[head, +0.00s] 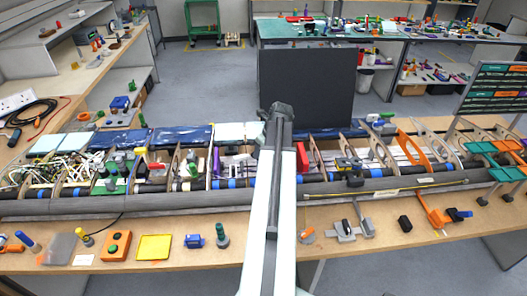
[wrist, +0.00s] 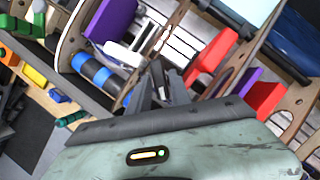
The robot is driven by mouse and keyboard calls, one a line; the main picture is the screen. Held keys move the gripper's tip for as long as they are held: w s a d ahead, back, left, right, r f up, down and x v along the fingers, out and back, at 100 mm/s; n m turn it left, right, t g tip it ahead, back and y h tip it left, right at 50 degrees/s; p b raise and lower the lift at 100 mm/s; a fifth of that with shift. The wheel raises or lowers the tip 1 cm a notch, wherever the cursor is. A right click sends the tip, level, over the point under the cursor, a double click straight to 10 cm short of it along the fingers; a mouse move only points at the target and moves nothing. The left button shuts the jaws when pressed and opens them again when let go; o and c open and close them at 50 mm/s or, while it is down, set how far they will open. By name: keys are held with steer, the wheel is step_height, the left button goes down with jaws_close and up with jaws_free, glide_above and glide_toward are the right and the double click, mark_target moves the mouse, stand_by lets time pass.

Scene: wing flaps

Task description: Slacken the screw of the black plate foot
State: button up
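My gripper (wrist: 160,76) shows in the wrist view as dark fingers pointing into a bay of the wing frame. The fingertips lie close together, and I cannot make out a clear gap or anything held. A white part (wrist: 122,54) is just left of the fingertips, beside a purple block (wrist: 110,20). I cannot pick out the black plate foot or its screw for certain in either view. In the head view my own arm covers the middle of the wing and hides the gripper.
The wing frame (head: 150,207) lies across the bench, its ribs standing up between the bays. Red parts (wrist: 210,62) and a blue-banded tube (wrist: 92,70) are near the fingers. An orange button box (head: 116,245) and a black block (head: 405,223) lie on the front bench strip.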

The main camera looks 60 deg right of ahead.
steer(key=b+x, duration=0.2)
steer(key=x, duration=0.2)
steer(key=shift+a, duration=0.1)
steer(key=shift+r, duration=0.15)
jaws_close()
steer(key=n+y, duration=0.1)
steer(key=n, duration=0.3)
steer(key=shift+y, duration=0.3)
steer(key=n+y, duration=0.1)
steer(key=n, duration=0.2)
steer(key=n+g+y, duration=0.1)
steer(key=n, duration=0.1)
steer(key=shift+a+n, duration=0.1)
steer(key=shift+n, duration=0.3)
steer(key=shift+o, duration=2.2)
jaws_free()
steer(key=shift+s+a, duration=0.1)
steer(key=shift+a, duration=0.1)
